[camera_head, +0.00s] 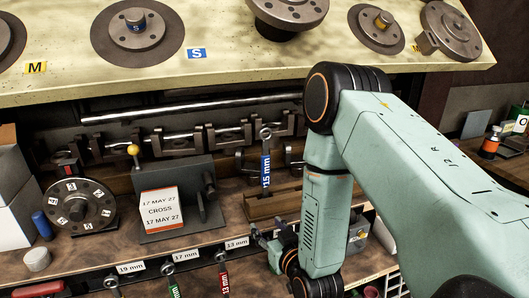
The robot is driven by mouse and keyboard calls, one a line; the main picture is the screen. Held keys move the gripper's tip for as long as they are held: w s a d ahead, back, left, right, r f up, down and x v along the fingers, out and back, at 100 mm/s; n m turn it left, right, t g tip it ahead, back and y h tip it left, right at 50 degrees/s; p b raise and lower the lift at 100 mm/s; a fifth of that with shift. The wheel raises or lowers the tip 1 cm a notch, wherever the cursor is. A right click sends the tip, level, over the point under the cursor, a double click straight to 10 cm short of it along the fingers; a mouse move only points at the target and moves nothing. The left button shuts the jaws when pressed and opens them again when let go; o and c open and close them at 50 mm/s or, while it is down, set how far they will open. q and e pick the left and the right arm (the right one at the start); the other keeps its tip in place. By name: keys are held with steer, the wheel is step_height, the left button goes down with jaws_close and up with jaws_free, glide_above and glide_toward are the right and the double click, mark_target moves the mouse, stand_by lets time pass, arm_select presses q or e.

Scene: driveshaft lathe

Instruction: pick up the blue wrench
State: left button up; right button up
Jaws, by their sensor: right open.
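The blue wrench (266,170), marked 15 mm, stands upright in a wooden holder on the bench, its ring end at the top. My right arm comes in from the right, and its gripper (264,239) is low, below the blue wrench and apart from it. The right gripper is open, with nothing seen between its fingers. It is small and partly hidden by my own wrist. My left gripper is not in view.
Wrenches with green (174,291) and red (224,284) handles hang at the front edge under size labels. A grey block with a date card (162,209) stands left of the blue wrench. A shelf with flanges (240,68) overhangs the back. A dial disc (80,206) stands further left.

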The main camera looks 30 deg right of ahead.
mark_target(266, 176)
steer(key=w+d+r, duration=0.1)
steer(key=r, duration=0.2)
steer(key=w+d+r+t+h+p, duration=0.1)
steer(key=w+r, duration=0.1)
steer(key=r, duration=0.1)
steer(key=w+d+r+t+p, duration=0.1)
steer(key=r, duration=0.2)
steer(key=shift+w+d+m+h, duration=0.3)
steer(key=shift+w+d+h, duration=0.05)
steer(key=shift+h, duration=0.05)
steer(key=w, duration=0.2)
steer(key=w+d+p, duration=0.1)
steer(key=shift+w+d+t, duration=0.1)
steer(key=shift+w+t, duration=0.2)
steer(key=shift+w, duration=0.1)
steer(key=shift+w+d+f, duration=0.15)
steer(key=shift+w, duration=0.45)
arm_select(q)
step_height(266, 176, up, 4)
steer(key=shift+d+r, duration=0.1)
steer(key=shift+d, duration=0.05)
arm_select(e)
steer(key=shift+c, duration=0.3)
steer(key=shift+s, duration=0.1)
steer(key=shift+c, duration=0.8)
jaws_close()
